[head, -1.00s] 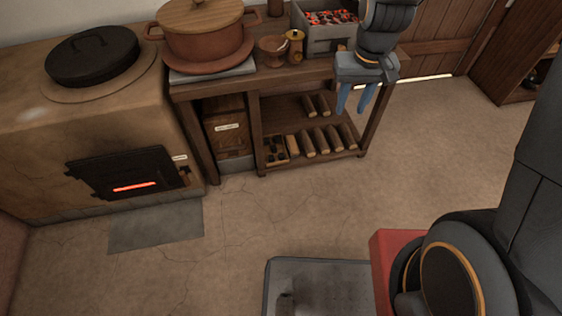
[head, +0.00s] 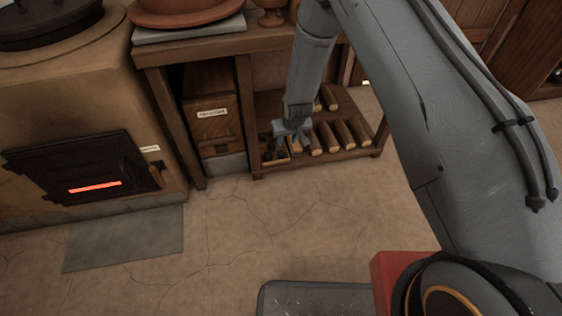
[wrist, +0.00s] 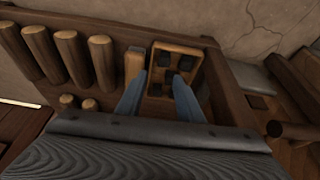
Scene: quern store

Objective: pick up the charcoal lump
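Several dark charcoal lumps (wrist: 187,62) lie in a small wooden box (wrist: 204,64) on the low shelf of the table. In the head view the lumps (head: 267,156) show at the shelf's left end, partly behind my gripper (head: 287,135). In the wrist view my gripper (wrist: 158,74) has its two blue fingers apart, pointing at the box, with nothing seen held between them. One dark lump shows near the right fingertip; I cannot tell whether they touch. The near part of the box is partly hidden by the fingers.
Several logs (head: 343,134) lie on the shelf (head: 320,158) right of the box. A labelled wooden bin (head: 212,130) stands left of it. The tabletop lies above the shelf. A stove with a glowing door (head: 85,170) is at left. The floor (head: 240,220) in front is clear.

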